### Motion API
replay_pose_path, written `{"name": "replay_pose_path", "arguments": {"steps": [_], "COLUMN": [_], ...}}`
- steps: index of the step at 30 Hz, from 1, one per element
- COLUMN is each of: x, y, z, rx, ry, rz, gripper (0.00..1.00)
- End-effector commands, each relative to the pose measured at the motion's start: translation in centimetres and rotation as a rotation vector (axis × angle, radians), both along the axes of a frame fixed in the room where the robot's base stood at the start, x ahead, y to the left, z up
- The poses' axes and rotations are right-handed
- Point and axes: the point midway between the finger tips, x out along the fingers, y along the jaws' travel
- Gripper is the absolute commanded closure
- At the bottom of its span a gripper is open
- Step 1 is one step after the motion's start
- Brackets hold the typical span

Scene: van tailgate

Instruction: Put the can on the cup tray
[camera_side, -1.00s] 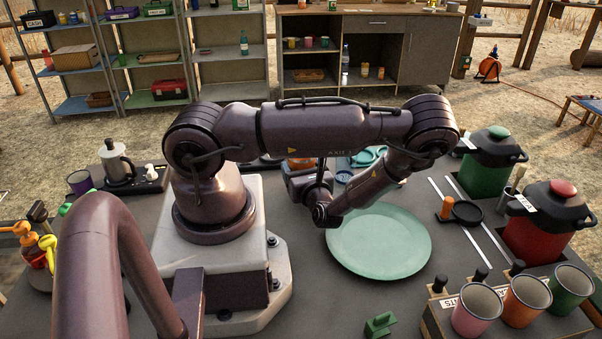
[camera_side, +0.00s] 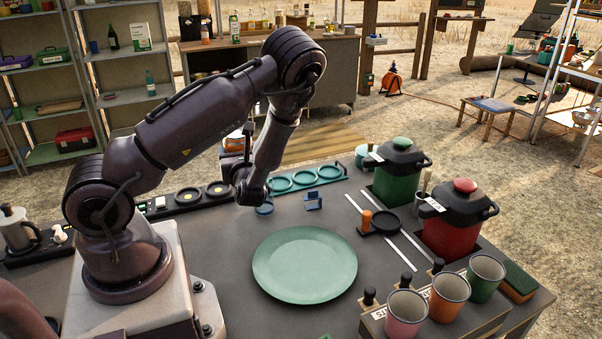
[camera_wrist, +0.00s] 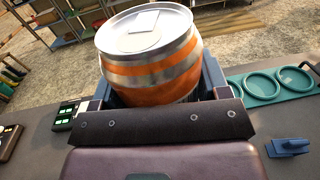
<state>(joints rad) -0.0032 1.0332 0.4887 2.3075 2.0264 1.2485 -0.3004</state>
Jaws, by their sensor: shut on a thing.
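An orange and silver can (camera_wrist: 150,62) fills the top middle of the wrist view, its pale lid up and tilted toward the camera. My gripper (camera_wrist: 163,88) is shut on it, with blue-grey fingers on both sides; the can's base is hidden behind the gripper. In the side view my gripper (camera_side: 236,150) is mostly hidden behind my wrist, left of the cup tray. The teal cup tray (camera_side: 295,188), with three round rings, lies at the table's back edge and looks empty. It also shows in the wrist view (camera_wrist: 242,86), right of the can and apart from it.
A blue clip-like piece (camera_side: 314,201) stands in front of the tray. A large green plate (camera_side: 305,265) lies mid-table. Green (camera_side: 398,175) and red (camera_side: 452,225) jugs stand right, with several cups front right. A dark strip (camera_side: 170,208) with round spots lies left of my gripper.

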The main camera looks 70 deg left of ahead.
Motion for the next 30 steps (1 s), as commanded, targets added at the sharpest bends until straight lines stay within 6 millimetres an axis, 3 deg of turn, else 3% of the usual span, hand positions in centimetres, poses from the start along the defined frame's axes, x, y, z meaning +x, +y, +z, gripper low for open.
{"name": "replay_pose_path", "arguments": {"steps": [3,9,15,28,30], "x": [3.5,8.1,10.2,17.1,18.0], "y": [0.7,-0.2,-0.9,4.8,5.5], "z": [1.2,2.4,2.4,-1.5,-3.1], "rx": [0.003,0.003,0.003,0.003,0.000], "ry": [-0.008,-0.004,-0.001,-0.001,0.002], "rz": [-0.167,-0.405,-0.514,-0.521,-0.520], "gripper": [0.66,0.66,0.66,0.66,0.66]}}
